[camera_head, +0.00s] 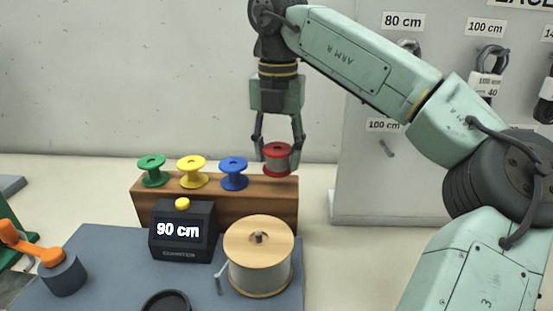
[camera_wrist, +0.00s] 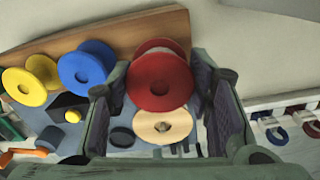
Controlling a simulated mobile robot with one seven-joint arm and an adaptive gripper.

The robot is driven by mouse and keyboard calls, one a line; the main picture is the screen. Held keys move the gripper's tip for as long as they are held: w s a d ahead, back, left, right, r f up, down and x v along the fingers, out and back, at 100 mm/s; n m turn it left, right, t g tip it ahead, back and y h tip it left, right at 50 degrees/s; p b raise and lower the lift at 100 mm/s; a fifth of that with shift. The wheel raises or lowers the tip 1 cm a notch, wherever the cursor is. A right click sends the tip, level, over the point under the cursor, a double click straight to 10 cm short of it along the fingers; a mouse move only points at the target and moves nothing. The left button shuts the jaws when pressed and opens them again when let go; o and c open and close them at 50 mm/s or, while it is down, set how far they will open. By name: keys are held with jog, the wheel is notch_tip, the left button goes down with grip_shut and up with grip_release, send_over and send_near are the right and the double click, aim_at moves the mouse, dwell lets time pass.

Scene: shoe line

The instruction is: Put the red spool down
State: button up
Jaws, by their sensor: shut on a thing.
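The red spool (camera_head: 277,157) is between the fingers of my gripper (camera_head: 278,146), at the right end of a brown wooden block (camera_head: 225,208). It is upright, with red flanges and a greyish middle. In the wrist view the red spool (camera_wrist: 160,82) shows between the two finger pads of my gripper (camera_wrist: 163,95). My gripper is shut on it. The spool's lower flange is at about the height of the block's top; I cannot tell whether it touches the block.
A green spool (camera_head: 152,170), a yellow spool (camera_head: 192,171) and a blue spool (camera_head: 234,172) stand in a row on the block, left of the red one. In front are a black 90 cm display (camera_head: 182,232) and a large wooden reel (camera_head: 258,256). A board with hanging cables (camera_head: 490,75) stands right.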

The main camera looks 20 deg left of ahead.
aim_at(277, 166)
jog(key=shift+w+a, duration=0.2)
jog(key=shift+w, duration=0.15)
jog(key=shift+s+f+p, duration=0.1)
jog(key=shift+f+p, duration=0.35)
jog(key=shift+f, duration=1.35)
jog(key=shift+f, duration=0.2)
jog(key=o, duration=1.3)
jog(key=shift+c, duration=0.2)
notch_tip(277, 166, up, 12)
jog(key=shift+r+p, duration=0.25)
jog(key=shift+p, duration=0.8)
